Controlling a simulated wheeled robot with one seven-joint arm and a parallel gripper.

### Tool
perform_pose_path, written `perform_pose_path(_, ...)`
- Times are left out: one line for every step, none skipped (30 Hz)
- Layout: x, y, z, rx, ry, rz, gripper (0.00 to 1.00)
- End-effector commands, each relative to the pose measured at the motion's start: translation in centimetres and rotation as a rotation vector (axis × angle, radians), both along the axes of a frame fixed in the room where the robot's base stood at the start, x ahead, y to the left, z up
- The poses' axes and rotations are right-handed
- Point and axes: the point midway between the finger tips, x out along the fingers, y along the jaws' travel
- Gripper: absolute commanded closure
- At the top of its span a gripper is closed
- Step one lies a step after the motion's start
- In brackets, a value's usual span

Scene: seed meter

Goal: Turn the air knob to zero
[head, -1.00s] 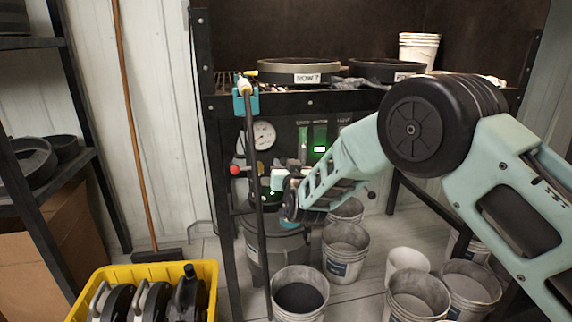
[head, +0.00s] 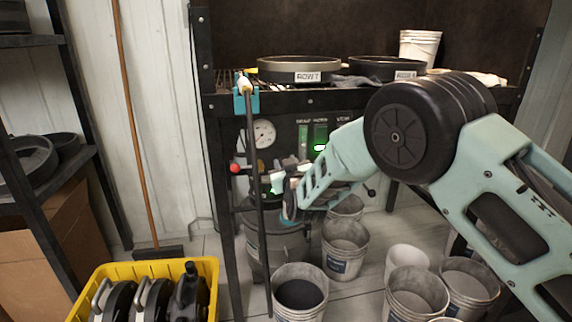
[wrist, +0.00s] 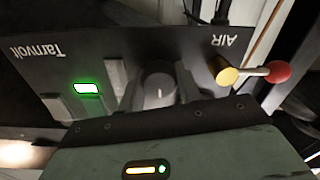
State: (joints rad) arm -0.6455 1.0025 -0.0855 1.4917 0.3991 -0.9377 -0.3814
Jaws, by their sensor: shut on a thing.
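The pointer line runs nearly up and down in that picture. My gripper (wrist: 155,80) has its grey fingers on either side of the knob and is shut on it. In the head view my gripper (head: 279,186) is at the panel's lower left, and the knob is hidden behind it and the rod.
A brass fitting (wrist: 228,76) with a red ball (wrist: 278,72) sticks out beside the knob. A dark upright rod (head: 255,170) stands before the panel. A pressure gauge (head: 263,133) and a green light (head: 320,148) are on the panel. Several buckets (head: 299,291) stand below.

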Motion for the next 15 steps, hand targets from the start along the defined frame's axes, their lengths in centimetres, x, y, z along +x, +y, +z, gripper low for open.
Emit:
perform_pose_path(-0.02,-0.03,-0.15,-0.003,0.002,0.000,0.89)
perform_pose_path(-0.02,-0.03,-0.15,-0.003,0.002,0.000,0.89)
perform_pose_path(-0.02,-0.03,-0.15,-0.003,0.002,0.000,0.89)
perform_pose_path(-0.02,-0.03,-0.15,-0.003,0.002,0.000,0.61)
perform_pose_path(-0.02,-0.03,-0.15,-0.003,0.002,0.000,0.52)
perform_pose_path(-0.02,-0.03,-0.14,-0.002,0.003,0.000,0.44)
perform_pose_path(-0.02,-0.03,-0.13,-0.002,0.002,0.001,0.44)
perform_pose_path(-0.01,-0.03,-0.12,-0.002,0.002,0.001,0.44)
perform_pose_path(-0.01,-0.03,-0.10,-0.002,0.002,0.001,0.44)
perform_pose_path(-0.01,-0.02,-0.09,-0.001,0.002,0.000,0.44)
perform_pose_path(-0.01,-0.02,-0.08,0.000,0.001,0.000,0.44)
perform_pose_path(-0.01,-0.02,-0.07,0.000,0.001,0.000,0.44)
perform_pose_path(-0.02,-0.02,-0.06,0.000,0.001,0.000,0.44)
perform_pose_path(-0.04,-0.02,-0.05,0.000,0.001,0.000,0.44)
perform_pose_path(-0.10,-0.04,-0.03,0.000,0.001,0.000,0.44)
